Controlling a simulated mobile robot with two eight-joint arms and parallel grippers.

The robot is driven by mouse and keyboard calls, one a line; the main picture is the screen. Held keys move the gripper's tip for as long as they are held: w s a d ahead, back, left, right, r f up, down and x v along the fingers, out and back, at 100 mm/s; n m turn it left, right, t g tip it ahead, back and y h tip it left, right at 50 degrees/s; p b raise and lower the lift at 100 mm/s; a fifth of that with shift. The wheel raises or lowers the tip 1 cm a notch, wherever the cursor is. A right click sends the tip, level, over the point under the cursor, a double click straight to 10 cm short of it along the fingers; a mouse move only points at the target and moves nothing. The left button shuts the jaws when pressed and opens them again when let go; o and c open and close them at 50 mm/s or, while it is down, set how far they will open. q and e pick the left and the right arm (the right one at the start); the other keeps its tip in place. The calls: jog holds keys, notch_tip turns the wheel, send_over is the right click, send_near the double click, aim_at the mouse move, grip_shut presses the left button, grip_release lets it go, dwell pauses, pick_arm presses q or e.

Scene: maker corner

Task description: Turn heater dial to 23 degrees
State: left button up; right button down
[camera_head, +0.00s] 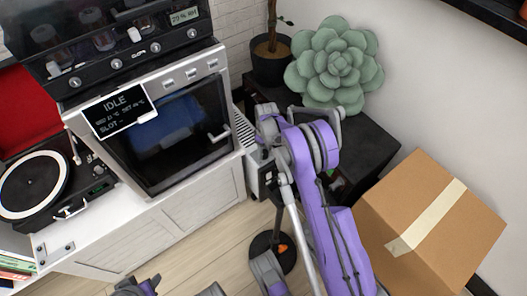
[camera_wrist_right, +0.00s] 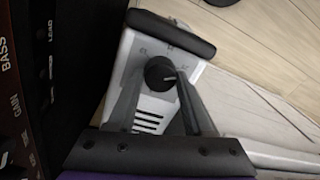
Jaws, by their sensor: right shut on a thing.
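The heater is a narrow white box with dark vent slots and a black top bar; its white front (camera_wrist_right: 148,112) shows in the right wrist view. Its round black dial (camera_wrist_right: 159,72) has a pale pointer mark and faint markings around it. In the head view the heater (camera_head: 254,178) stands between the white cabinet and the dark low shelf, partly hidden by my right arm. My right gripper (camera_wrist_right: 160,82) has its fingers on either side of the dial and is shut on it. In the head view the right gripper (camera_head: 265,150) is at the heater.
A white cabinet with an oven (camera_head: 175,135) stands left of the heater. A dark low shelf (camera_head: 375,140) with a succulent (camera_head: 335,62) and a cardboard box (camera_head: 430,220) are to the right. In the wrist view, a dark amplifier panel (camera_wrist_right: 30,90) is close on the left.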

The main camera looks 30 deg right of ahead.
aim_at(265, 151)
jog(key=shift+c, duration=1.6)
grip_release()
notch_tip(265, 151, up, 11)
jog(key=p, duration=0.2)
jog(key=shift+w+d, duration=0.15)
jog(key=shift+d, duration=0.15)
